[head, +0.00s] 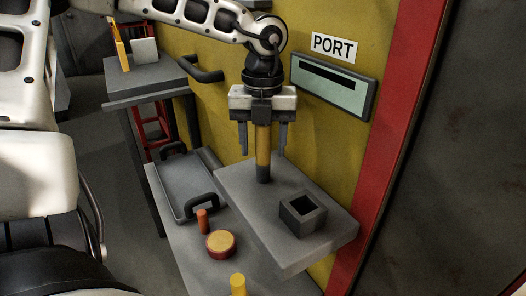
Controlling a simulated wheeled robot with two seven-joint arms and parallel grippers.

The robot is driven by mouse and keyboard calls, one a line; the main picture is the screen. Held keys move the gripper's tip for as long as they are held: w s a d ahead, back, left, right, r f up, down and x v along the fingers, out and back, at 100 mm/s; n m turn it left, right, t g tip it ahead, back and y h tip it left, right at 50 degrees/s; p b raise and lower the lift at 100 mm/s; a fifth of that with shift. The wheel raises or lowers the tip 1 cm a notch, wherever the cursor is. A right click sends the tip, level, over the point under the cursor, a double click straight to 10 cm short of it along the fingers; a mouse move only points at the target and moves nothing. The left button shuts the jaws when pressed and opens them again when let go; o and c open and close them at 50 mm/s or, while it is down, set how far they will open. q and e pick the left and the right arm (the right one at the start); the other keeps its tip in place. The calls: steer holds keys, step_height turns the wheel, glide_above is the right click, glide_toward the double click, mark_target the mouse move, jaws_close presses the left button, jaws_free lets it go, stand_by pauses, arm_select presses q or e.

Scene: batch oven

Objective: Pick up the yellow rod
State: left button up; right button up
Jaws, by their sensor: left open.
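The yellow rod (263,146) stands upright on a raised grey block (240,184). Its lower end is dark, and its top is hidden by my gripper. My left gripper (264,139) points down over the rod from above. Its jaws are open, with one finger to each side of the rod and a visible gap on both sides. My right gripper does not show.
A square grey socket (303,214) sits on the block. A lower ledge holds a handled tray (188,187), a red cylinder (202,221), a yellow-topped disc (221,244) and a short yellow cylinder (238,285). Behind are a yellow wall and a slotted PORT panel (333,87).

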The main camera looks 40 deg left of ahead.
arm_select(q)
steer(key=c, duration=1.1)
steer(key=shift+r, duration=0.15)
step_height(320, 180, up, 18)
steer(key=shift+f+p, duration=0.1)
steer(key=shift+p, duration=0.35)
